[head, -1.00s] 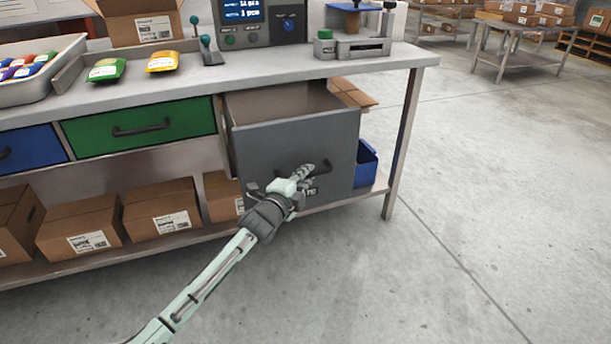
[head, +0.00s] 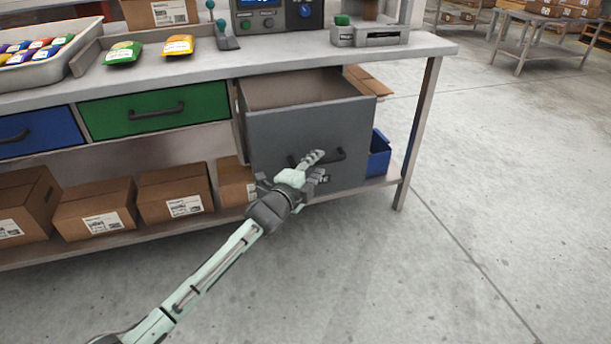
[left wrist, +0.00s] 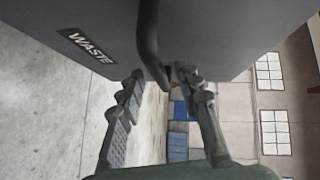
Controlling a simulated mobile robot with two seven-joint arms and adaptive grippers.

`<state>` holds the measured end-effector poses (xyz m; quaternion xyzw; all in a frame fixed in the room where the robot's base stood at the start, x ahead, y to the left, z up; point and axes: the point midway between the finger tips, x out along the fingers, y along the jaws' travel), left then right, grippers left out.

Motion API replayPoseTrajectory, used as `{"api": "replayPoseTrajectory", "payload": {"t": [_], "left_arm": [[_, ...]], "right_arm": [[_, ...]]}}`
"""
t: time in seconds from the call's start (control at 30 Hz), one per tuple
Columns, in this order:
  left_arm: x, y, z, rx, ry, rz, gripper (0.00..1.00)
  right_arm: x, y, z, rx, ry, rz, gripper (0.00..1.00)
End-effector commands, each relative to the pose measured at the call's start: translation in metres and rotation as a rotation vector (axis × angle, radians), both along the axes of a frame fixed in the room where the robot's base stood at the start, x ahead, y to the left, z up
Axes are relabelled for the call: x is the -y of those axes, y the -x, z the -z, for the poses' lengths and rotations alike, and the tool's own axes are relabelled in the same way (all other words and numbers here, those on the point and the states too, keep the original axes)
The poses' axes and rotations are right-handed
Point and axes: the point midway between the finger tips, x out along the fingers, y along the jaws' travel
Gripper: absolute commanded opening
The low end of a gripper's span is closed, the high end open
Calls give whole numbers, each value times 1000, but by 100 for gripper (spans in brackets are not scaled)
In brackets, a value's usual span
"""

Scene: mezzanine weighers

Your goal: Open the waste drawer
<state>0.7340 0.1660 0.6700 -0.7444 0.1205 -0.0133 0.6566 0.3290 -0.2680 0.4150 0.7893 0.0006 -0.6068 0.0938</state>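The waste drawer (head: 272,136) is the grey drawer at the right end of the bench. It stands pulled well out, and its inside shows from above. Its dark handle (head: 339,155) is on the front. In the left wrist view the front carries a WASTE label (left wrist: 88,46). My left gripper (head: 312,168) is at the drawer front, over the middle of the handle. In the left wrist view its fingers (left wrist: 163,88) are apart, with the handle (left wrist: 149,40) at the gap between the tips and not clamped. My right gripper is not in view.
A green drawer (head: 155,112) and a blue drawer (head: 40,137) are shut to the left. Cardboard boxes (head: 175,190) and a blue bin (head: 379,156) stand on the lower shelf. A bench leg (head: 419,130) is right of the drawer. The floor in front is clear.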

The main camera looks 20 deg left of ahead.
Motion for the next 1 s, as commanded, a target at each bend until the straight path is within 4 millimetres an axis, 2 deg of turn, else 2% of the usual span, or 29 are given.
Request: {"api": "replayPoseTrajectory", "payload": {"t": [0.2, 0.43, 0.6, 1.0], "left_arm": [[-9, 48, -6, -1, -1, 2, 34], [-17, 85, -11, -1, 0, 1, 34], [-19, 96, -14, 1, 1, 1, 34], [-19, 97, -14, 1, 0, 1, 34]], "right_arm": [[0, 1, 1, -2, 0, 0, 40], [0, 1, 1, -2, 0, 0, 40], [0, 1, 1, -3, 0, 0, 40], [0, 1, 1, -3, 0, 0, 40]]}}
